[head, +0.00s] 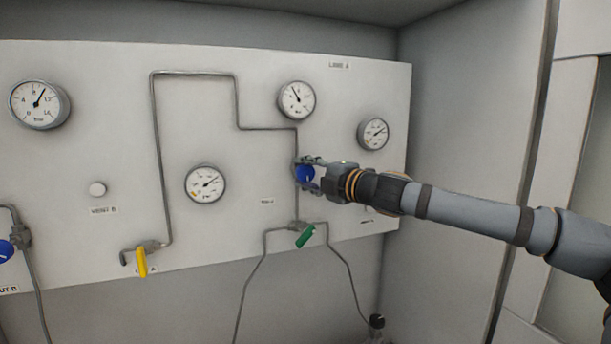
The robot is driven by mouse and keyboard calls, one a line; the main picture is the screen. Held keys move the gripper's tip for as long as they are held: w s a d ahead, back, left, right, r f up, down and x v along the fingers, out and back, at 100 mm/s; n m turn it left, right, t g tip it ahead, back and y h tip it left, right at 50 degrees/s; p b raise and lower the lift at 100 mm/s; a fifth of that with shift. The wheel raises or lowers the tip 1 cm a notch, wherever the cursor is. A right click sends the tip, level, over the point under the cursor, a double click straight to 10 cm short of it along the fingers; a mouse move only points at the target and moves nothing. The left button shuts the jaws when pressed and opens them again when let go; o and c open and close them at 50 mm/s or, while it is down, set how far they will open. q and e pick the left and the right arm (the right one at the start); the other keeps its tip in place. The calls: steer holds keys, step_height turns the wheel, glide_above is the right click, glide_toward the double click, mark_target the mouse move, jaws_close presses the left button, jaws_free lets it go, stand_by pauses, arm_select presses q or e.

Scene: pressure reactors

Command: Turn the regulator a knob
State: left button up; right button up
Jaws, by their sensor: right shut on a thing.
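The regulator knob (305,174) is a blue round knob on the right half of the white panel, on a thin metal pipe below a round gauge (297,100). My right gripper (309,175) reaches in from the right and is shut on this blue knob, with its fingers above and below it. The fingers and the wrist hide part of the knob and the pipe behind it. My left gripper is not in view.
The white panel (110,140) carries a yellow valve handle (142,262), a green valve handle (305,236), more gauges (205,184) and another blue knob (5,251) at the left edge. Thin pipes stand off the panel around the gripper. A grey side wall (470,150) stands behind my right arm.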

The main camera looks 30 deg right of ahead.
stand_by(0.3)
steer(key=o, duration=1.2)
